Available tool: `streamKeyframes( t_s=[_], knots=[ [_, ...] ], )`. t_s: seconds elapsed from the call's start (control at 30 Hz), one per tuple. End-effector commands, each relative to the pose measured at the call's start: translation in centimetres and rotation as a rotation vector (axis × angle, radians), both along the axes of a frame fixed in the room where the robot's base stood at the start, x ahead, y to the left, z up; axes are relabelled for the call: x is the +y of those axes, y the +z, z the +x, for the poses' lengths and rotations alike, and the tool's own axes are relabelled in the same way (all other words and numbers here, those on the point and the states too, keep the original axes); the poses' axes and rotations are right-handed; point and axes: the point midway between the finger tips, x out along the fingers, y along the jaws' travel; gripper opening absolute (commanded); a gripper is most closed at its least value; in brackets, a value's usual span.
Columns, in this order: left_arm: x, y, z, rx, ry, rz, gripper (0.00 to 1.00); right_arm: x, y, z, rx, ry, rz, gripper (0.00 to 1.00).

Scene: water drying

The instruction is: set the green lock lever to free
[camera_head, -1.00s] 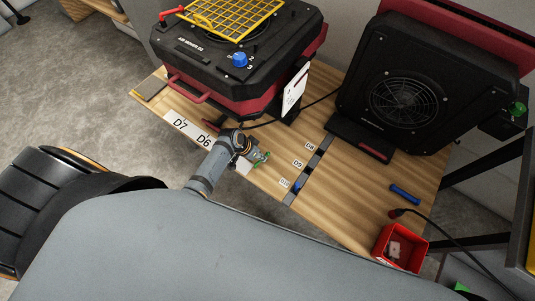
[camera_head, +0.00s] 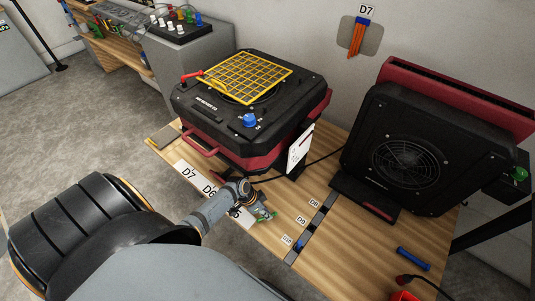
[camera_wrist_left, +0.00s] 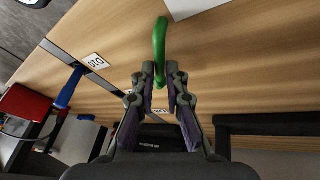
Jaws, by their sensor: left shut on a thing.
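My left gripper (camera_head: 256,208) is low over the wooden table's front edge. It is shut on a slim green curved lever (camera_head: 265,216). In the left wrist view the green lever (camera_wrist_left: 160,40) stands up between the two fingertips (camera_wrist_left: 161,74) and bends over at its top. The part between the fingers is partly hidden, and I cannot tell what it is fixed to. A green knob (camera_head: 519,173) shows separately at the right of the black fan unit. My right gripper is not in view.
A black and red air mover (camera_head: 215,125) with a yellow grille and a blue knob (camera_head: 250,120) stands behind the gripper. A black fan unit (camera_head: 370,140) stands at the right. A dark strip (camera_head: 312,228) with labels and a blue bar (camera_head: 413,259) lie on the table.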

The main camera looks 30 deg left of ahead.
Motion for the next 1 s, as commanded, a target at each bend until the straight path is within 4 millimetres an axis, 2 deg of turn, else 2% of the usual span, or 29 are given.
streamKeyframes(
  t_s=[0.13, 0.17, 0.3, 0.33, 0.73, 0.83, 0.87, 1.0],
  knots=[
    [-0.1, -0.1, -0.1, 0.001, 0.001, -0.001, 0.00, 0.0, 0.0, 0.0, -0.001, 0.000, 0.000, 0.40],
    [-0.1, -0.1, -0.1, 0.001, 0.001, -0.001, 0.15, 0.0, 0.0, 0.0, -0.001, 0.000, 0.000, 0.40],
    [-0.1, -0.1, 0.0, 0.001, 0.001, -0.001, 0.34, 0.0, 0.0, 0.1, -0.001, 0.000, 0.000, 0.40],
    [-0.1, -0.1, 0.0, 0.001, 0.001, -0.001, 0.36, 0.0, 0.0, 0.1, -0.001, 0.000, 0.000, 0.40],
    [0.0, 0.0, 0.0, 0.000, 0.001, 0.000, 0.36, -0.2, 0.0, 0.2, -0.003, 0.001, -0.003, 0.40],
    [0.3, 0.6, -0.2, 0.000, -0.002, 0.002, 0.36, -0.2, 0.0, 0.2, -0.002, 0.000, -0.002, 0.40],
    [0.5, 1.0, -0.3, 0.000, -0.002, 0.002, 0.36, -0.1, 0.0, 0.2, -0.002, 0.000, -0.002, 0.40],
    [3.4, 1.0, -2.0, 0.005, 0.000, 0.007, 0.36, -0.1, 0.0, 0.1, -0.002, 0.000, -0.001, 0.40]
  ],
)
